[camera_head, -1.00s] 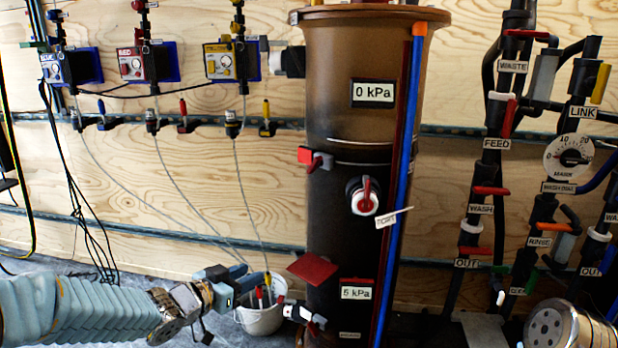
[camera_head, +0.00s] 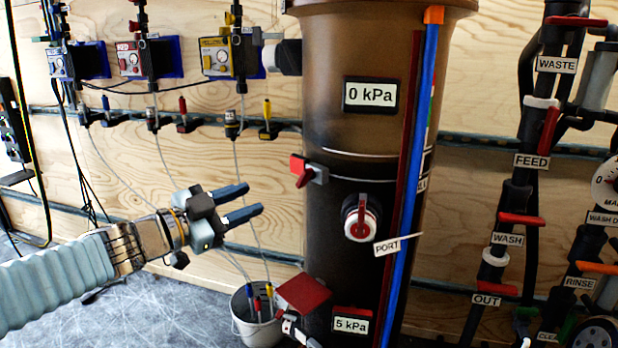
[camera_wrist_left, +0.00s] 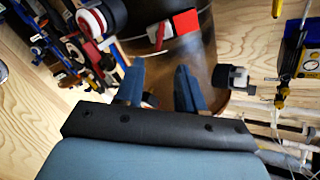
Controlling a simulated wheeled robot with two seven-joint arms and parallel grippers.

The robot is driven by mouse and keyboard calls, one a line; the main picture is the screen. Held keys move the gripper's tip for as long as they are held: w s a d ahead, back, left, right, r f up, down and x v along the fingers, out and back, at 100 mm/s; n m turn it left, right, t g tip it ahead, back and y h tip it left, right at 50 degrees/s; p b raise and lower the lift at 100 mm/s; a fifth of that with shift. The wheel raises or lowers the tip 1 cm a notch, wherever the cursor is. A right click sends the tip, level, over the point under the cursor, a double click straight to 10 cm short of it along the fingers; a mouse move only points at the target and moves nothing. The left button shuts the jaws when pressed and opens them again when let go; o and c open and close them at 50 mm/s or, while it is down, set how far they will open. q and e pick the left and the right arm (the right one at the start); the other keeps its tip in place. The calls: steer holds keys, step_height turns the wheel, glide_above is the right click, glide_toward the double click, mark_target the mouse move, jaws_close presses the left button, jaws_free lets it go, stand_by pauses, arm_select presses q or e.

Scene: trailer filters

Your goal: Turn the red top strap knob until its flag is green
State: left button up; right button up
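The red top strap knob (camera_head: 312,173) sits on the left side of the dark filter housing (camera_head: 345,240), below the 0 kPa display. It is grey and red, and its flag (camera_head: 297,164) is red. In the left wrist view the red flag (camera_wrist_left: 186,22) shows beyond the fingers, near the top. My left gripper (camera_head: 253,199) is open and empty, left of the housing and a little below the knob, with its fingers pointing toward it. A gap separates them from the knob. In the left wrist view the gripper's two fingers (camera_wrist_left: 160,86) stand apart. My right gripper is not in view.
A larger red flag (camera_head: 303,293) sticks out at the housing's lower left. A red-handled port valve (camera_head: 361,218) is on its front. Labelled pipes (camera_head: 515,190) fill the right side. Hoses hang behind the gripper.

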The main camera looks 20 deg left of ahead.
mark_target(300, 180)
arm_select(q)
steer(key=b+x, duration=0.1)
steer(key=x, duration=1.2)
steer(key=shift+b, duration=0.3)
jaws_close()
